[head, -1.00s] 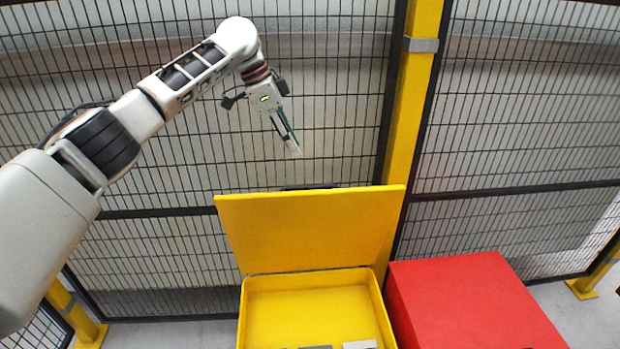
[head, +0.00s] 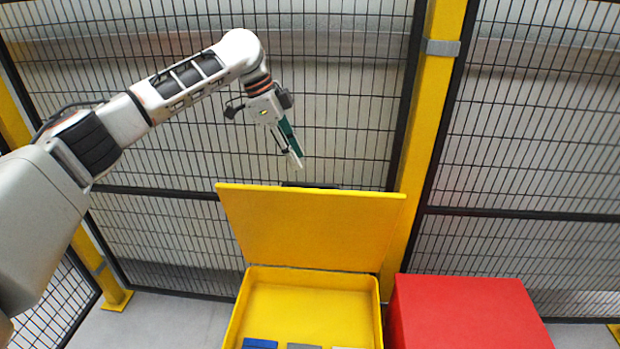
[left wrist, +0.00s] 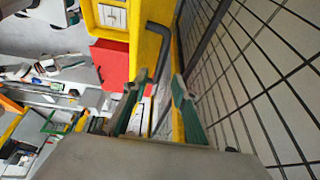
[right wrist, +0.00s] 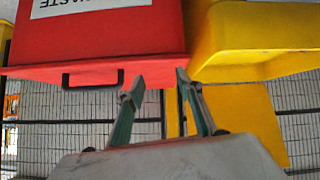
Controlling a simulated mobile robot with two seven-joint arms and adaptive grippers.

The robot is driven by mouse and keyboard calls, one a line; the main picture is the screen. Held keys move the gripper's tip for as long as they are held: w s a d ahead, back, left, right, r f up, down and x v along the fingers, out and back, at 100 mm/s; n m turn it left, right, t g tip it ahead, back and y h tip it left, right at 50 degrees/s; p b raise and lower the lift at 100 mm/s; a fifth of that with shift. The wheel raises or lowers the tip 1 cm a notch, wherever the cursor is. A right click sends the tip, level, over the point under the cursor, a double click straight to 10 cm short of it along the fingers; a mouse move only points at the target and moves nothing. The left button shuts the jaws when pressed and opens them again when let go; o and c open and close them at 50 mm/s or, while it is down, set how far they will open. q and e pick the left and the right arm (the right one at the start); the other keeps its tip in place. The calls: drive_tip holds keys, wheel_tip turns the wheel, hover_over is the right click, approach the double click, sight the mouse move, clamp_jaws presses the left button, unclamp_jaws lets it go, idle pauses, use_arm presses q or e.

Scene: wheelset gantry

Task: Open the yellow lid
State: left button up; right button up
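The yellow lid (head: 310,228) stands raised at the back of the yellow box (head: 232,318), whose inside shows. A black handle (head: 311,186) shows at the lid's top edge. In the left wrist view the handle (left wrist: 157,36) and the lid (left wrist: 147,55) are just beyond my fingertips. My left gripper (head: 298,164) is above and behind the lid's top edge, and its fingers (left wrist: 163,82) are apart with nothing between them. My right gripper (right wrist: 160,83) is open and empty, near the red bin and the yellow box; it is outside the head view.
A red bin (head: 468,315) with a black handle (right wrist: 92,78) stands right of the box. Blue (head: 260,343), grey and white pieces lie in the box. A wire-mesh fence (head: 160,240) and a yellow post (head: 425,120) stand close behind the lid.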

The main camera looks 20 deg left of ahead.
use_arm(q)
drive_tip(key=shift+x, duration=3.85)
drive_tip(key=shift+a, duration=0.1)
clamp_jaws()
